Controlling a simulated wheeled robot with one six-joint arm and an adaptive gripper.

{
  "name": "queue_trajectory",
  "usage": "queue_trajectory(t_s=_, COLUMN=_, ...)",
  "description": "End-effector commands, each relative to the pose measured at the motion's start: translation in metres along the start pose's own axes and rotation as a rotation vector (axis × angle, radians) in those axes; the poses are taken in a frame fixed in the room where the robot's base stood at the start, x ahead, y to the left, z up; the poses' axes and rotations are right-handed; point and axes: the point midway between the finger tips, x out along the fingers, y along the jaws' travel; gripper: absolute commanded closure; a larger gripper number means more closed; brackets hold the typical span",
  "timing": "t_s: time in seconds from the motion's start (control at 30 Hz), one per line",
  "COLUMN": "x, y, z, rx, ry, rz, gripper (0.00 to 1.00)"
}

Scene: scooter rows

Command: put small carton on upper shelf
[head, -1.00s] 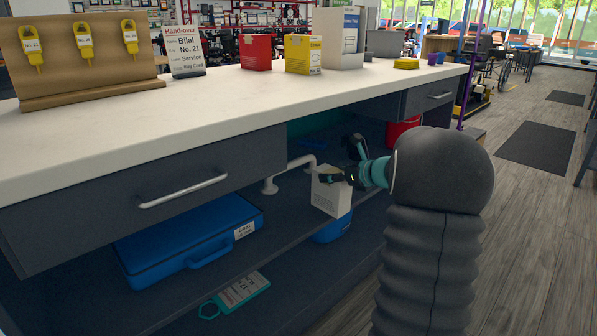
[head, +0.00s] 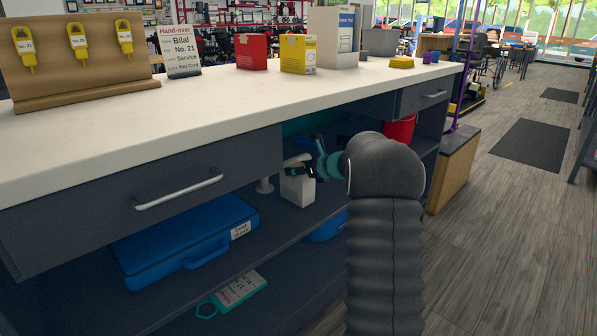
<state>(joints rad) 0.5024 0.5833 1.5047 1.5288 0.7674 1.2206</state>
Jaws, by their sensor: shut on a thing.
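The small carton (head: 297,190) is a white box inside the open shelving under the counter. My gripper (head: 305,170) is shut on its upper part, reaching in from the right. My gripper hides part of the carton's top.
A blue case (head: 185,240) lies on the upper shelf at left. A drawer with a handle (head: 180,190) hangs above it. A red bucket (head: 400,130) stands further right. A blue object (head: 327,228) and a teal-edged tag (head: 235,293) lie lower down. The counter (head: 250,95) overhangs the opening.

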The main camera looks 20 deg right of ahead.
Motion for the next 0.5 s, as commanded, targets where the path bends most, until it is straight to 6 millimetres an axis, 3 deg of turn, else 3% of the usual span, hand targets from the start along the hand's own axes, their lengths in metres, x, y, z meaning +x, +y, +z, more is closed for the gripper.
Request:
queue_trajectory(t_s=0.4, x=0.0032, y=-0.0003, z=-0.0083, rx=-0.001, ry=-0.001, rz=-0.001, gripper=1.0)
queue_trajectory(t_s=0.43, x=0.0033, y=-0.0002, z=-0.0087, rx=-0.001, ry=0.0, rz=-0.001, gripper=0.36)
queue_trajectory(t_s=0.5, x=0.0029, y=-0.0002, z=-0.0079, rx=-0.001, ry=0.0, rz=-0.001, gripper=0.18)
